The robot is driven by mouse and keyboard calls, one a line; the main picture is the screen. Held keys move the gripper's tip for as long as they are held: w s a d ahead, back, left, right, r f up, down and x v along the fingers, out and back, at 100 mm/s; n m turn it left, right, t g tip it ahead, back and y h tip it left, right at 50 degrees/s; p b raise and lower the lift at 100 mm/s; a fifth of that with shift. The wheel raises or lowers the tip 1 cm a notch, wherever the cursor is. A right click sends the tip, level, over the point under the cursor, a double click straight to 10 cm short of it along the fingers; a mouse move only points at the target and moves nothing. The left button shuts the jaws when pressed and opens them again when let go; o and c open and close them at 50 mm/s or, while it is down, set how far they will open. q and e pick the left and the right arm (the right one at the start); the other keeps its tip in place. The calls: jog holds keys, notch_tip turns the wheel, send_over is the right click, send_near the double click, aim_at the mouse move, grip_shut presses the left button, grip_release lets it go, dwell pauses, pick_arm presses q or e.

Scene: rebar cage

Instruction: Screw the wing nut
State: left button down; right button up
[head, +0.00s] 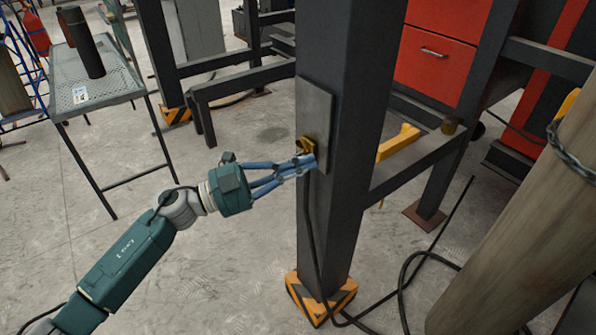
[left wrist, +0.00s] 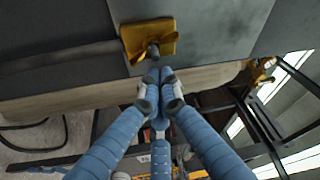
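A yellow wing nut (head: 306,146) sits against a grey plate (head: 314,112) on the dark steel post (head: 345,60). In the left wrist view the yellow piece (left wrist: 148,40) shows with a short grey stud sticking out of its middle. My left gripper (head: 306,163) has blue fingers that run together just in front of and below the yellow piece. In the left wrist view its fingertips (left wrist: 158,76) lie side by side, close to the stud's end. I cannot tell whether they touch the stud. My right gripper is not in view.
A yellow handle-like part (head: 398,143) sticks out behind the post. A wooden pole (head: 515,220) with a chain stands at the right. Black cable (head: 405,290) lies on the floor by the post's foot. A metal table (head: 95,85) stands at the left.

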pick_arm(q)
jog(key=shift+w+a+f, duration=0.25)
jog(key=shift+w+a, duration=0.15)
jog(key=shift+w, duration=0.15)
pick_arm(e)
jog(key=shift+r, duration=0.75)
pick_arm(q)
jog(key=shift+f+m, duration=0.15)
jog(key=shift+m, duration=0.75)
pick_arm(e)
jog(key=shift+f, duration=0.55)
pick_arm(q)
jog(key=shift+a+f+m+g+y, duration=0.1)
jog(key=shift+m+g+y, duration=0.2)
jog(key=shift+m+g, duration=0.2)
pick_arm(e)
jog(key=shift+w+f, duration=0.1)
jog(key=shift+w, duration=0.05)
